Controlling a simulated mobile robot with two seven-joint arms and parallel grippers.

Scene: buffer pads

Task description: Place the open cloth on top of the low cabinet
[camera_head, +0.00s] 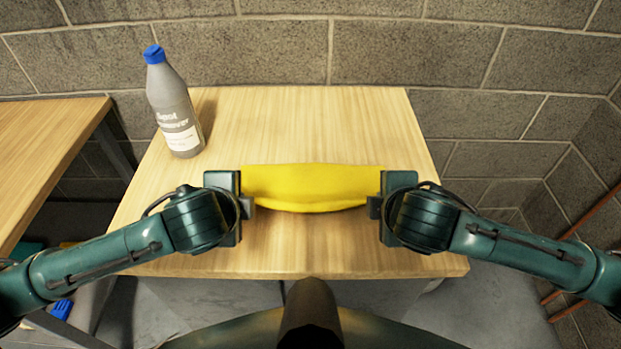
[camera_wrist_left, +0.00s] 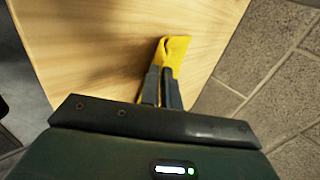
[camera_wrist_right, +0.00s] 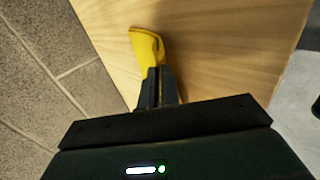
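The yellow cloth (camera_head: 314,187) is stretched between my two grippers above the wooden top of the low cabinet (camera_head: 300,125), its lower edge sagging a little in the middle. My left gripper (camera_head: 250,204) is shut on its left end; the cloth also shows at the fingertips in the left wrist view (camera_wrist_left: 174,52). My right gripper (camera_head: 375,206) is shut on its right end, and the cloth shows at the fingertips in the right wrist view (camera_wrist_right: 146,48). I cannot tell whether the cloth's lower edge touches the top.
A grey bottle with a blue cap (camera_head: 174,105) stands at the back left of the cabinet top. Another wooden table (camera_head: 40,150) is at the left. A grey block wall (camera_head: 400,50) runs behind. The top is clear behind and in front of the cloth.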

